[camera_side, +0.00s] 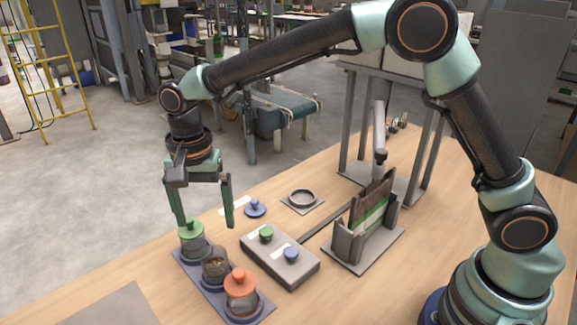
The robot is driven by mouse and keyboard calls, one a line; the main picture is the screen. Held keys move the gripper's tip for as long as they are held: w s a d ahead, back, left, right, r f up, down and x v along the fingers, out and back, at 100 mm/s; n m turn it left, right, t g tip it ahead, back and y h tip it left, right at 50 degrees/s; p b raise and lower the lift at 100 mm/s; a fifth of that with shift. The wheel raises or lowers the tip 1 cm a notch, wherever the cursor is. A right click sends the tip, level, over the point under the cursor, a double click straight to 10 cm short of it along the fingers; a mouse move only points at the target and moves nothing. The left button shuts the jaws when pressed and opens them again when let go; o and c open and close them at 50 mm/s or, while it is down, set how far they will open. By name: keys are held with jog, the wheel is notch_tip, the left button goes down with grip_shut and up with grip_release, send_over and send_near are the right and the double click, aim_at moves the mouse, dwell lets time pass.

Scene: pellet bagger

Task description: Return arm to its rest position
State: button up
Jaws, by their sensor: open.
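My gripper (205,222) hangs pointing down over the left part of the table, its two green fingers spread apart with nothing held between them. Its left fingertip is close beside the green lid of a jar (191,241); I cannot tell whether they touch. The right finger hangs in front of bare table, left of a loose blue lid (255,209). My arm reaches from the base at the lower right, up and across to the left.
A dark rack (216,294) holds the green-lidded jar, an open jar of brown pellets (215,269) and an orange-lidded jar (241,291). A grey box (279,258) with green and blue knobs, a ring (302,198) and a bag holder (349,246) under a spout (380,130) stand rightward.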

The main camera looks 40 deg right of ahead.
notch_tip(320, 180, up, 8)
jog(key=w+d+f, duration=0.1)
jog(key=w+d, duration=0.2)
jog(key=d, duration=1.2)
jog(key=w+d+f, duration=0.1)
jog(key=w+d, duration=0.1)
jog(key=d, duration=1.4)
jog(key=shift+w+d, duration=0.15)
jog(key=shift+w, duration=0.25)
